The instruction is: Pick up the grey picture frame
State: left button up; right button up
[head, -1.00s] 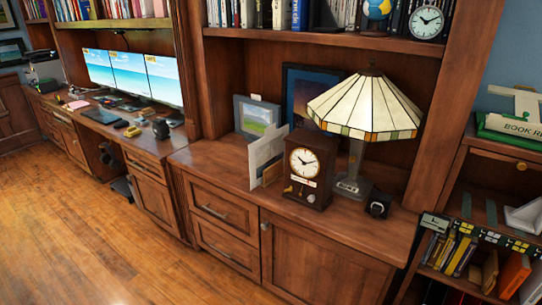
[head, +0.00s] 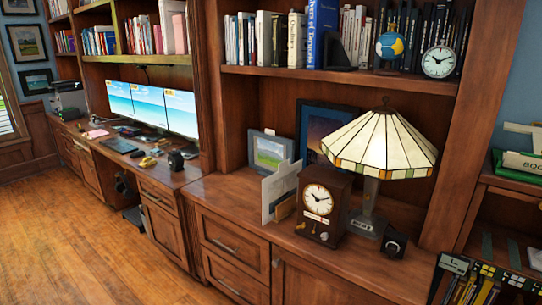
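A grey picture frame (head: 269,151) with a green landscape picture stands upright on the wooden cabinet top, near the back of the alcove. Its lower right part is hidden behind white papers in a holder (head: 281,187). A larger dark blue framed picture (head: 321,134) stands behind it to the right. Neither of my grippers shows in the head view.
A wooden clock (head: 322,205), a stained-glass lamp (head: 381,147) and a small black object (head: 394,243) stand right of the papers. A shelf of books (head: 283,39) is above. The cabinet top (head: 220,190) left of the papers is clear. Open wood floor (head: 70,235) lies at left.

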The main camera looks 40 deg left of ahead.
aim_at(266, 151)
jog(key=u, duration=1.25)
jog(key=i+j+u, duration=0.15)
jog(key=i+u, duration=0.25)
jog(key=i, duration=0.5)
